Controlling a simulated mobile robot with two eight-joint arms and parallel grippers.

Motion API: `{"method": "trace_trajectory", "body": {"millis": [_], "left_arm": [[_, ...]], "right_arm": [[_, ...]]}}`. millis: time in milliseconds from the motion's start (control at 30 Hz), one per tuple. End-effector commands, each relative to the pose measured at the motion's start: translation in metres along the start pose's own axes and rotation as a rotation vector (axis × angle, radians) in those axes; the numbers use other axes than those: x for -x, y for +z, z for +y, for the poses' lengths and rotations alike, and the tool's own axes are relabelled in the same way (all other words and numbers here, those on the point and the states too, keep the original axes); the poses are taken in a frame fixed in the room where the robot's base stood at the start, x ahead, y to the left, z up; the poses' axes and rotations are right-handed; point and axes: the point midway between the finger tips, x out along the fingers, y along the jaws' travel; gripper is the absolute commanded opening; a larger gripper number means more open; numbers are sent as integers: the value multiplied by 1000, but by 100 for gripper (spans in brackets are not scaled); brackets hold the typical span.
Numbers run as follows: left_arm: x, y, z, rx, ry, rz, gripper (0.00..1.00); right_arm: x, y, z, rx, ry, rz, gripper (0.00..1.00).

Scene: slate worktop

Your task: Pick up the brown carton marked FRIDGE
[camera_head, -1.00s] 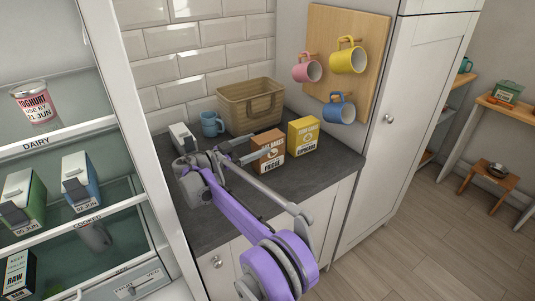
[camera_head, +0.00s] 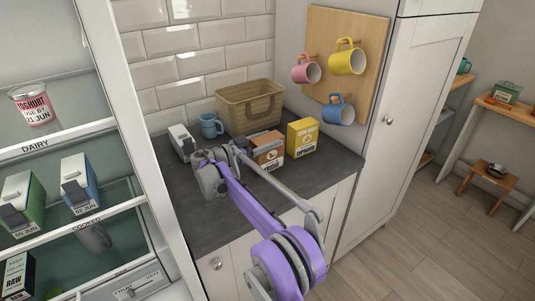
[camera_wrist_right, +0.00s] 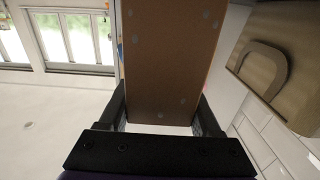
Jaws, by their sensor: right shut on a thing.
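The brown carton (camera_head: 268,154) stands upright on the slate worktop, left of a yellow carton. In the right wrist view, the brown carton (camera_wrist_right: 172,60) fills the space between the two dark fingers of the right gripper (camera_wrist_right: 163,118). I cannot see a gap under the carton. My left gripper is not in view.
The yellow carton (camera_head: 302,138) is close on the right. A wicker basket (camera_head: 250,100), a blue mug (camera_head: 211,126) and a white carton (camera_head: 182,143) stand behind and left. Mugs hang on a board (camera_head: 320,30) above. An open fridge (camera_head: 130,120) with shelves is at left.

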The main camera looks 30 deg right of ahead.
Motion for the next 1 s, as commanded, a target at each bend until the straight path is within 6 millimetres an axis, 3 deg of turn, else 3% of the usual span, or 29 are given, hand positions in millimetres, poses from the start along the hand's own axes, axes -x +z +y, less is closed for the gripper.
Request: {"method": "trace_trajectory", "body": {"millis": [33, 233, 700, 867, 1000], "left_arm": [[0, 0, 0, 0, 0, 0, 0], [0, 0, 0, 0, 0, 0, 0], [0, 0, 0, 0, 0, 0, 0], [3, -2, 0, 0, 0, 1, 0], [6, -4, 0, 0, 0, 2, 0]], "right_arm": [[0, 0, 0, 0, 0, 0, 35], [0, 0, 0, 0, 0, 0, 0], [0, -4, 0, 0, 0, 1, 0], [0, -28, 0, 0, 0, 1, 0], [0, -58, 0, 0, 0, 1, 0]]}}
